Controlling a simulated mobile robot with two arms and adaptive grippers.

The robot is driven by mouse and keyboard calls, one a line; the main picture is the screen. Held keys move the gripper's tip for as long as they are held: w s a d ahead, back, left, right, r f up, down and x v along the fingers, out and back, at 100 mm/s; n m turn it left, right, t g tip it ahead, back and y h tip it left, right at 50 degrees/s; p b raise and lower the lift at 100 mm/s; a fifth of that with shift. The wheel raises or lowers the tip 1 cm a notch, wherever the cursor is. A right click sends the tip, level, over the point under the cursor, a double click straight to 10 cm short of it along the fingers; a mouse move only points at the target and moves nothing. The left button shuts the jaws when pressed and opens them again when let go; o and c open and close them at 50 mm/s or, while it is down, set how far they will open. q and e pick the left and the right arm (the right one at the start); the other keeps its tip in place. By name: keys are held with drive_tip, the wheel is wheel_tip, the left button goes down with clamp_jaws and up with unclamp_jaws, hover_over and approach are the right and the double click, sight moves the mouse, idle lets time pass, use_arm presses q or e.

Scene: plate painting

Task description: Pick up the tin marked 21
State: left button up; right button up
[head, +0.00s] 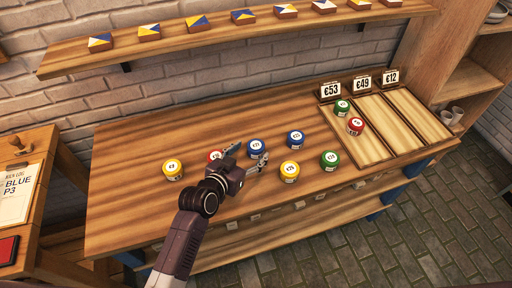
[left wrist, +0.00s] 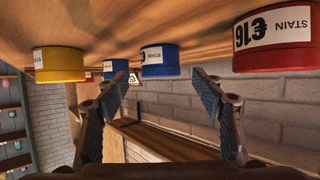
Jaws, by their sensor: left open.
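Several paint tins stand on the workbench, and I cannot make out which is marked 21. A blue tin (head: 254,146) is just beyond my left gripper (head: 247,155), which is open and empty above the bench. A red tin (head: 214,156) is just left of it, partly hidden by it. Others are a yellow tin (head: 173,169) at left, a blue tin (head: 295,139), a yellow tin (head: 290,171) and a green tin (head: 330,160). In the left wrist view, seen upside down, a blue tin (left wrist: 159,61) shows beyond the gap between the fingers (left wrist: 158,88). My right gripper is not in view.
A tray (head: 405,133) with three lanes and price cards 53, 49 and 12 is at right. Its left lane holds a green tin (head: 341,107) and a red tin (head: 355,126). A wall shelf (head: 235,42) with painted blocks runs above. The bench front left is clear.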

sight(252, 150)
use_arm(q)
drive_tip(key=shift+x, duration=2.5)
drive_tip(key=shift+a+f, duration=0.1)
drive_tip(key=shift+f, duration=0.1)
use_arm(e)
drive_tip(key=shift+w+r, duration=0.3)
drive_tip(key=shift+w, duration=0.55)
use_arm(q)
drive_tip(key=shift+c, duration=0.6)
drive_tip(key=c, duration=1.2)
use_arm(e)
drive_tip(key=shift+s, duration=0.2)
